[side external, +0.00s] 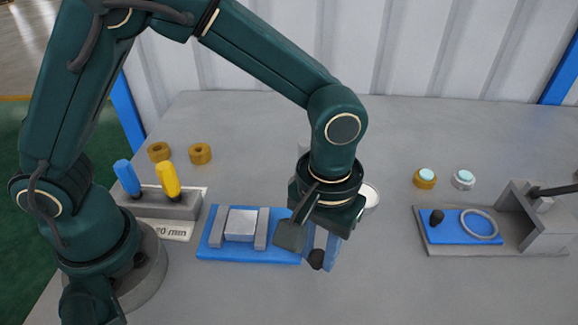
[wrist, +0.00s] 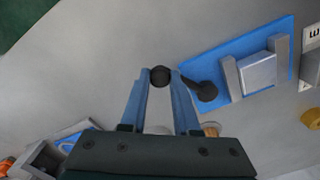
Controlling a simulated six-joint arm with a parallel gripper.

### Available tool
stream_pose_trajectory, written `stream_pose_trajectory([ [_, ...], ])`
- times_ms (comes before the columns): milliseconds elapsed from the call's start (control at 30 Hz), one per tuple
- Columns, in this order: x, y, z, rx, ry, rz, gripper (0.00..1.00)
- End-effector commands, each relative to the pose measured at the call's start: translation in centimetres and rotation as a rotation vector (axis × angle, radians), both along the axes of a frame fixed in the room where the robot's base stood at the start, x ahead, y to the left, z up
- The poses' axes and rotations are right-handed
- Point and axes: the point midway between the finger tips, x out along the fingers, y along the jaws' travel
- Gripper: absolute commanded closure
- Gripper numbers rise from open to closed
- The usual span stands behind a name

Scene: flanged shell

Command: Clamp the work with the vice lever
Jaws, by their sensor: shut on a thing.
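The vice is a blue base (side external: 212,250) with two grey jaws, and a silver block, the work (side external: 241,224), sits between them. In the wrist view the vice base (wrist: 277,38) is at the upper right. A dark lever (wrist: 206,91) starts at the near end of the base and ends in a black ball knob (wrist: 160,76). My gripper (side external: 321,258) has its blue fingers shut on that knob, just right of the base. In the wrist view my gripper (wrist: 160,78) has the knob between its fingertips. Part of the lever is hidden by my gripper in the side view.
A grey holder (side external: 170,205) with blue and yellow handles stands left, with two brass rings (side external: 200,154) behind. A grey fixture (side external: 535,225) with a blue plate stands right. Two round buttons (side external: 425,178) lie behind it. A white round thing (side external: 371,195) is partly hidden behind my gripper. The front middle is clear.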

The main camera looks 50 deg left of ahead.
Motion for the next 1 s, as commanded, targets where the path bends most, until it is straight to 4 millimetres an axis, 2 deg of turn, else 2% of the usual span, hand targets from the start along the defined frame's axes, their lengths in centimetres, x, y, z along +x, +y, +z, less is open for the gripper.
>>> stream_pose_trajectory([
  [500,4.1,0.2,0.1,-0.005,-0.009,0.459,1.0],
  [733,5.2,0.6,0.2,-0.004,-0.009,0.589,1.0],
  [1000,5.7,0.8,0.2,-0.004,-0.009,0.661,1.0],
])
